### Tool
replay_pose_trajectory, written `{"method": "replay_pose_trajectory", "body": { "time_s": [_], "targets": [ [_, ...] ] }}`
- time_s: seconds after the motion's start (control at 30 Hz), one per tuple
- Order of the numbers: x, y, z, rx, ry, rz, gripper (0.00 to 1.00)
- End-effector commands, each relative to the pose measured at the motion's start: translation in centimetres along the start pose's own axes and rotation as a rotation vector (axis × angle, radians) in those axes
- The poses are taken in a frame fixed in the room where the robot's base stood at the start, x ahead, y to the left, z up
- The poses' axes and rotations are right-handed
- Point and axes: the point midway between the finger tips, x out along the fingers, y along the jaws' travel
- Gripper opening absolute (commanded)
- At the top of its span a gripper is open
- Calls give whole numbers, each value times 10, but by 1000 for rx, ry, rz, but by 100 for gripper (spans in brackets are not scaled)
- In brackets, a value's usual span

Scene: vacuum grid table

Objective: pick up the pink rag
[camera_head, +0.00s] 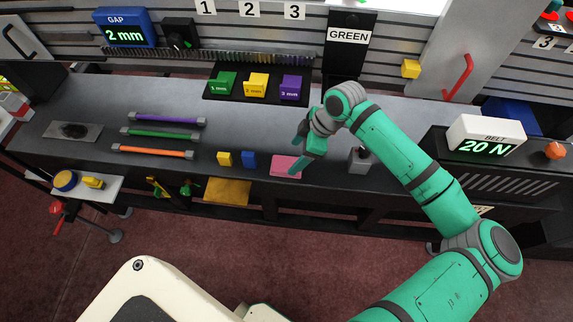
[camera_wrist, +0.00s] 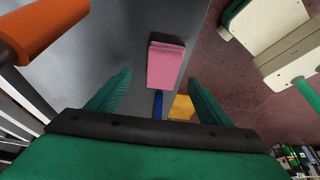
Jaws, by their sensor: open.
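The pink rag (camera_head: 281,163) lies flat near the front edge of the grey table, right of a small blue block. In the wrist view the rag (camera_wrist: 165,66) is a pink rectangle with a darker, folded-looking far end. My gripper (camera_head: 298,153) is open and empty, with its green fingers above and beside the rag; one finger overlaps the rag's right side in the head view. In the wrist view the rag appears ahead, between the two spread fingers (camera_wrist: 158,82). I see no contact with the rag.
Coloured rods (camera_head: 160,133) lie farther left. A small grey fixture (camera_head: 360,160) stands to the right. A black tray (camera_head: 213,94) with coloured blocks sits behind.

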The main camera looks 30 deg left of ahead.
Motion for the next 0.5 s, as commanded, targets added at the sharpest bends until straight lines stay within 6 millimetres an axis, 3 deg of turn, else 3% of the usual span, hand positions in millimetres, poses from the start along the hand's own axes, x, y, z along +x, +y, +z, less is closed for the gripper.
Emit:
{"method": "replay_pose_trajectory", "body": {
  "time_s": [0.5],
  "targets": [
    [53,-6,-2,-2,-1,-1,73]
  ]
}}
